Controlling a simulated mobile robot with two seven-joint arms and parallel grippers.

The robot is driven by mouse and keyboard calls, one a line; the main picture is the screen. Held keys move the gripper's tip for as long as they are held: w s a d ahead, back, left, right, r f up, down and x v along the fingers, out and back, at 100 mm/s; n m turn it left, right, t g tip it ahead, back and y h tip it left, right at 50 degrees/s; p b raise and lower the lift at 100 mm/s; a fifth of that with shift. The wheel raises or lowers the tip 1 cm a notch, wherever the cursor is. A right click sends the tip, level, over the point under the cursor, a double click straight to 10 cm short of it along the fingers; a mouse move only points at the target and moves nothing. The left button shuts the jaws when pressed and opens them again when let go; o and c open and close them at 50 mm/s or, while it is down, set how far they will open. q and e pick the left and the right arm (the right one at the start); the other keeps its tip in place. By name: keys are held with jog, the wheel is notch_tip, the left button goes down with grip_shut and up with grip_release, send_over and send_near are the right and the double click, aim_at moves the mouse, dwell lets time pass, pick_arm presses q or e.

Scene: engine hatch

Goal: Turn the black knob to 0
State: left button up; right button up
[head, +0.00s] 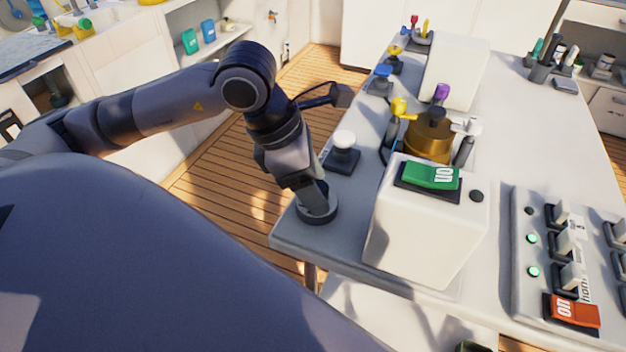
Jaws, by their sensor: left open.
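A dark round base (320,219) sits at the near left corner of the grey table and looks like the black knob. My left gripper (316,205) points down onto it from above, its fingers at the middle of the disc. The gripper is open, and its fingers hide most of the knob's top. I cannot tell whether the fingers touch the knob. No scale or 0 mark can be read around it. My right gripper is not in view.
A white box (425,235) with a green switch (432,176) stands right of the gripper. Behind is a white round-topped knob (344,141) on a dark base. A brass part (430,140) and a switch panel (519,270) with a red switch (573,311) lie further right.

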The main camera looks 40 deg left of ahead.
pick_arm(q)
jog(key=c, duration=1)
jog(key=shift+c, duration=0.2)
